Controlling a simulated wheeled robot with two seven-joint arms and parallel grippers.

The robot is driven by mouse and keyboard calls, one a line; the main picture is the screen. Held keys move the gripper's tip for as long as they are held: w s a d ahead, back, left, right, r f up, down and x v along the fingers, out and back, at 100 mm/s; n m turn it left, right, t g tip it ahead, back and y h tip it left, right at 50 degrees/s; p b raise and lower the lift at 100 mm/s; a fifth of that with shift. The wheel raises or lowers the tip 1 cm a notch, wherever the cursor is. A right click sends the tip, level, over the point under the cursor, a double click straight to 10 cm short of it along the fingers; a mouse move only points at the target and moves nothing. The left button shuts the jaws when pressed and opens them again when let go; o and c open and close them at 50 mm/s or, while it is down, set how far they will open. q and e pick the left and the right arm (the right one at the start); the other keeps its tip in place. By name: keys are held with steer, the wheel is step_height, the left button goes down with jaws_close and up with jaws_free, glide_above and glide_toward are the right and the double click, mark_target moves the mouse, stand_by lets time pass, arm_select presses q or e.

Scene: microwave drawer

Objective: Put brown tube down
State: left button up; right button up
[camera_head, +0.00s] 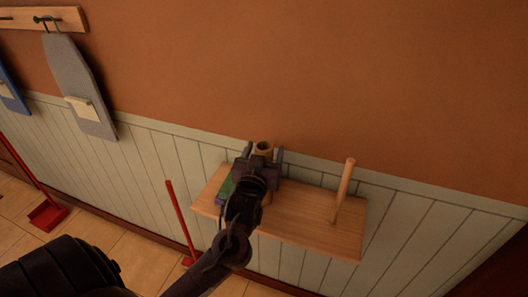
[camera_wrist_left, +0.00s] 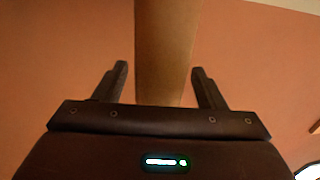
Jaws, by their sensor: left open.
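The brown tube (camera_head: 264,148) stands upright at the left part of a wooden wall shelf (camera_head: 297,213); its lower part is hidden behind my gripper in the head view. My left gripper (camera_head: 264,155) is open around the tube, with a finger on each side. In the left wrist view the tube (camera_wrist_left: 166,50) runs between the two open fingers (camera_wrist_left: 160,85), with a gap on both sides. Whether the tube's base touches the shelf is hidden. My right gripper is not in view.
A wooden bat-like stick (camera_head: 344,190) stands at the shelf's right. A green object (camera_head: 225,190) lies at its left end. Ironing boards (camera_head: 78,85) hang on the wall. A red-handled tool (camera_head: 180,220) and a red dustpan (camera_head: 47,213) are below.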

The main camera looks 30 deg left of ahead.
arm_select(q)
steer(key=b+v, duration=0.3)
steer(key=v, duration=0.9)
steer(key=shift+r, duration=0.15)
